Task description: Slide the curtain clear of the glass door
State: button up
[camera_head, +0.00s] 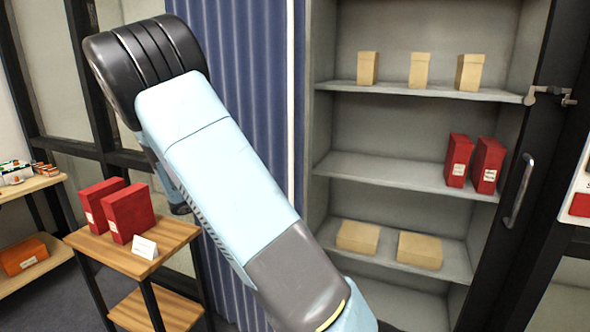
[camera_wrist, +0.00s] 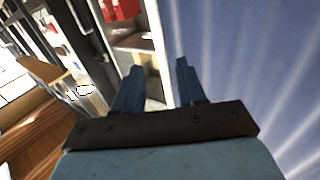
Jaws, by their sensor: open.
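The blue pleated curtain (camera_head: 235,40) hangs left of the shelves in the head view, with a white strip (camera_head: 290,80) along its right edge. My arm hides part of it. The glass door's dark frame (camera_head: 508,240) with a vertical handle (camera_head: 520,190) stands at the right; the shelves show uncovered by the curtain. In the wrist view my gripper (camera_wrist: 160,64) is open, its fingers apart. The white strip (camera_wrist: 156,40) appears between them, with the curtain (camera_wrist: 250,70) to the right. I cannot tell whether they touch. The head view does not show my gripper.
The shelves (camera_head: 400,172) hold tan and red boxes. A small wooden table (camera_head: 175,238) at left carries two red boxes (camera_head: 128,212) and a white card (camera_head: 145,247). A metal latch (camera_head: 550,95) juts out at upper right. Another wooden shelf (camera_head: 30,185) stands at far left.

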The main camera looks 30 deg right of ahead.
aim_at(291, 168)
jog(key=d, duration=1.3)
jog(key=shift+w+d, duration=0.15)
jog(key=shift+w, duration=0.25)
grip_shut()
